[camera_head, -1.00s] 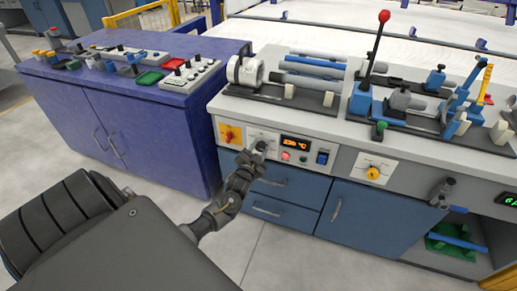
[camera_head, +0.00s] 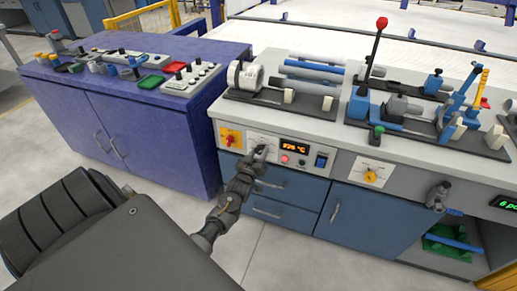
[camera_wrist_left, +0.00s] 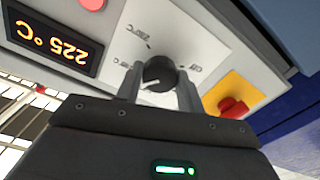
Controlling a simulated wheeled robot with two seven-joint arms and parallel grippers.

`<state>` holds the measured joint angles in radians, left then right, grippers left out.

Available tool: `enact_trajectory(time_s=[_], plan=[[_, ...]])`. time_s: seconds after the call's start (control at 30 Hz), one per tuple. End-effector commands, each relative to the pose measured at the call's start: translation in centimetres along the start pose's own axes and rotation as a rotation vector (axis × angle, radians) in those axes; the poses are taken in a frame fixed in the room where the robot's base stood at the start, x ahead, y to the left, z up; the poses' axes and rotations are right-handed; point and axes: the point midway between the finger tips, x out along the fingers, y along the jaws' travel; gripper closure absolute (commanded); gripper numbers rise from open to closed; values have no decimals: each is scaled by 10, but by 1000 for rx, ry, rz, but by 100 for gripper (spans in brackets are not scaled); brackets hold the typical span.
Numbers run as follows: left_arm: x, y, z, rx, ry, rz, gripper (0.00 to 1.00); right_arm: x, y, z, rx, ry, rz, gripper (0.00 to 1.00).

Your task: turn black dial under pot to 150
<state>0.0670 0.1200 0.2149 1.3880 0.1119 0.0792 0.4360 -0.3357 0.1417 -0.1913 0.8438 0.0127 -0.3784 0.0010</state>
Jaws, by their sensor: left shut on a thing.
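The black dial (camera_wrist_left: 158,72) sits on a white scale plate with printed marks, in the left wrist view. A white pointer line shows on the dial. My left gripper (camera_wrist_left: 158,86) is shut on the dial, one finger on each side. In the head view my left gripper (camera_head: 259,154) is at the bench front and mostly covers the dial. The orange display (camera_wrist_left: 56,37) beside it reads 225 °C, upside down in the wrist view; it also shows in the head view (camera_head: 295,148). A white ring-shaped part (camera_head: 245,74) stands on the bench above the dial. My right gripper is not in view.
A red knob on a yellow plate (camera_head: 231,138) is left of the dial. A red button (camera_head: 285,159) and a blue switch (camera_head: 321,160) are to its right. A yellow knob (camera_head: 370,177) is farther right. A blue cabinet (camera_head: 150,140) stands at left.

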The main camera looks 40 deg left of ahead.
Motion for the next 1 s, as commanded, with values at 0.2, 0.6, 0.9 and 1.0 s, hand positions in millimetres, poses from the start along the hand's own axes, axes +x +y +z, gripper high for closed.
enact_trajectory(time_s=[0.2, 0.6, 0.9, 1.0], plan=[[0, 1, -1, -208, -1, -1, 85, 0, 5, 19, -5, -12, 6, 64], [0, 1, -1, -537, 0, -1, 85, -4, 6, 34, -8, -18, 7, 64], [0, 1, 0, -679, -1, 1, 85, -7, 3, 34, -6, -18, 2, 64], [0, 0, 0, -702, 0, 0, 85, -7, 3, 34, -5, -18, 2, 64]])
